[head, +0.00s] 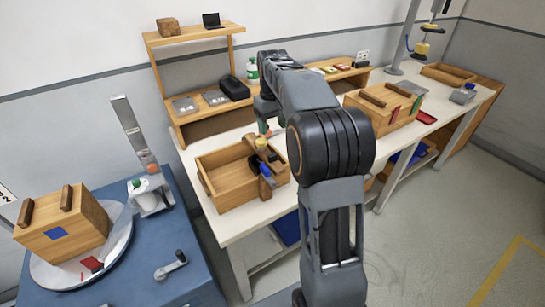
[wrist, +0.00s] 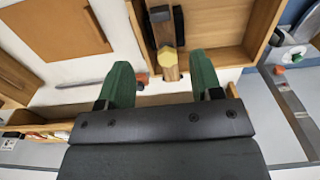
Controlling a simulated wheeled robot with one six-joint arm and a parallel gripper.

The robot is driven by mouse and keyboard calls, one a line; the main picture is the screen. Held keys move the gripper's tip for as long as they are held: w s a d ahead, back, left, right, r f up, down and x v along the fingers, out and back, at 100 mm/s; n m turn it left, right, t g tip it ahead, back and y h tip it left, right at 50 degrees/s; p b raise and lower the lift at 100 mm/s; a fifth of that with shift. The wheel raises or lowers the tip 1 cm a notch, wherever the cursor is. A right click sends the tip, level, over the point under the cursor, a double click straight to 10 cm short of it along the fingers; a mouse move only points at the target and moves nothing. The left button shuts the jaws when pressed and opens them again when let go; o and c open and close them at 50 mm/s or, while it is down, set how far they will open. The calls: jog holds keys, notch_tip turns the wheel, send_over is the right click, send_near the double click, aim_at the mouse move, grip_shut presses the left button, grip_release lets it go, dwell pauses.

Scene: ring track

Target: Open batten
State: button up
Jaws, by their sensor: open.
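An open-topped wooden crate (head: 232,190) stands on the white bench in the head view. At its right end is a fitting with dark blocks (wrist: 179,26), a yellow piece (wrist: 167,58) and a narrow wooden strip (wrist: 171,74); a blue part (head: 266,170) shows there in the head view. I cannot tell for sure which part is the batten. My gripper (wrist: 162,84) is open and empty, its two green fingers spread on either side of the wooden strip's end in the wrist view. No contact shows. In the head view my arm partly hides the gripper.
A closed wooden box (head: 65,232) with dark bars sits on a round turntable (head: 118,240) on the blue table at left. Another wooden box (head: 380,110) stands right on the bench. A wooden shelf (head: 195,37) rises behind the crate.

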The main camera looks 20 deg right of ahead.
aim_at(272, 155)
notch_tip(272, 155, down, 12)
jog(key=shift+f, duration=0.25)
dwell(0.4)
grip_shut()
dwell(0.4)
